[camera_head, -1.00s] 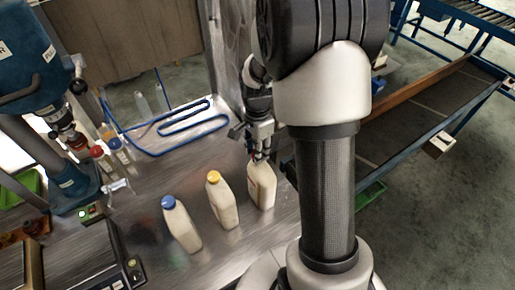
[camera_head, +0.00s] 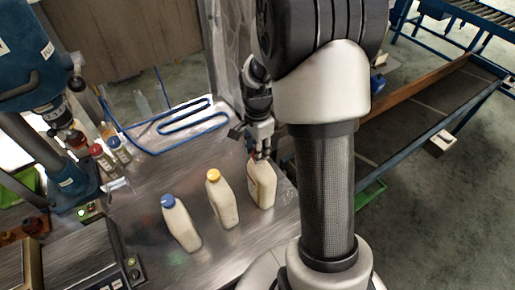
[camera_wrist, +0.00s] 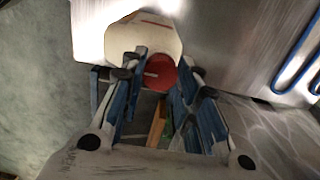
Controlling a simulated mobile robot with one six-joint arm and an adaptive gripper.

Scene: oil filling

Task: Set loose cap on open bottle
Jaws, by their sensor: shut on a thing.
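A cream-white bottle (camera_head: 262,188) stands at the right of a row on the metal table. My gripper (camera_head: 262,155) is right over its top, fingers pointing down, and hides the mouth. In the wrist view my gripper (camera_wrist: 158,70) is shut on a red cap (camera_wrist: 159,76), with a finger on each side. The top of the bottle (camera_wrist: 140,42) shows just beyond the cap. The cap overlaps the bottle's edge in this view; I cannot tell whether they touch or whether the cap is seated.
A yellow-capped bottle (camera_head: 222,200) and a blue-capped bottle (camera_head: 181,225) stand to the left. A blue looped tube (camera_head: 190,120) lies behind. A blue machine (camera_head: 30,70) and a scale (camera_head: 75,262) are at the left. The table's edge is close on the right.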

